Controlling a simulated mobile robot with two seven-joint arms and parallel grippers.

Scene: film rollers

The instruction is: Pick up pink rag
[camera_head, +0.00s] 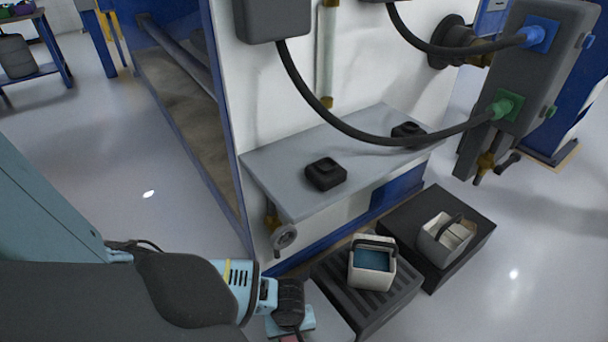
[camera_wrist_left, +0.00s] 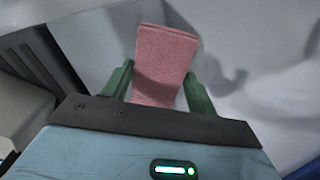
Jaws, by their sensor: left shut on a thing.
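The pink rag (camera_wrist_left: 165,62) is a folded, flat piece of cloth between the two green fingers of my left gripper (camera_wrist_left: 158,88) in the left wrist view. My left gripper is shut on the rag, which stands out past the fingertips. In the head view my left gripper (camera_head: 291,322) is at the bottom, low beside the machine. Only a small bit of pink shows under it there, at the picture's bottom edge. My right gripper is not in view.
A grey shelf (camera_head: 290,165) with two black blocks juts from the machine above. A white bucket with blue contents (camera_head: 359,280) stands on a dark slatted platform (camera_head: 335,295). Another white bucket (camera_head: 428,244) stands on a black box (camera_head: 480,240). The floor at left is clear.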

